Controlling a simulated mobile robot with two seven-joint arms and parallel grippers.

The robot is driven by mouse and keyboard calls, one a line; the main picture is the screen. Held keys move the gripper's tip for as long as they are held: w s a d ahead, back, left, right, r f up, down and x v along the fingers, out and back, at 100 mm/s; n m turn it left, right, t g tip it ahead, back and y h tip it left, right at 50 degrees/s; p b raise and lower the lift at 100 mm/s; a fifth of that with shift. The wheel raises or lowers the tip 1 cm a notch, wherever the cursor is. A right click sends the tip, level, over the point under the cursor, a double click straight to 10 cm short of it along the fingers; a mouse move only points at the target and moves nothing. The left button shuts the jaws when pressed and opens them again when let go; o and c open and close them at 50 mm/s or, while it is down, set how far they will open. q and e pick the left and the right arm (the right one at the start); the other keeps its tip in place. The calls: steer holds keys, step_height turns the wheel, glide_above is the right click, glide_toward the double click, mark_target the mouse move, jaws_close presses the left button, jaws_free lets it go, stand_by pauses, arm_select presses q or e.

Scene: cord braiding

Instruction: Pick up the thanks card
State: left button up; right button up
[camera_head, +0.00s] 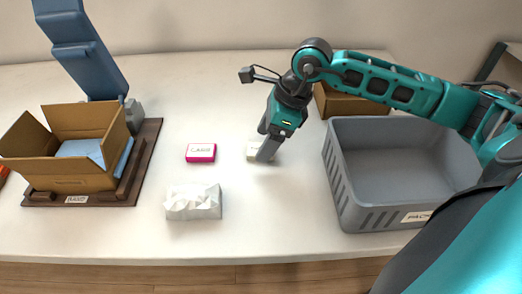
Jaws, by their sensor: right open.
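A small white card-like item (252,150) lies on the table near the middle, partly hidden by my right gripper. Its print is too small to read, so I cannot tell for sure that it is the thanks card. My right gripper (266,150) points down right at it, with its fingers at the item's right side. It is open; I cannot tell whether the fingers touch the item. A pink block with a white label (200,152) lies to the left, its lettering unclear. My left gripper is not in view.
An open cardboard box (85,182) sits on a dark wooden base at left, before a blue upright panel (82,50). A crumpled white bundle (193,202) lies in front. A grey bin (347,190) stands at right, a brown box (343,103) behind it.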

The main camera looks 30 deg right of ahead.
steer(key=shift+x, duration=1)
steer(key=shift+r, duration=0.1)
steer(key=c, duration=1.1)
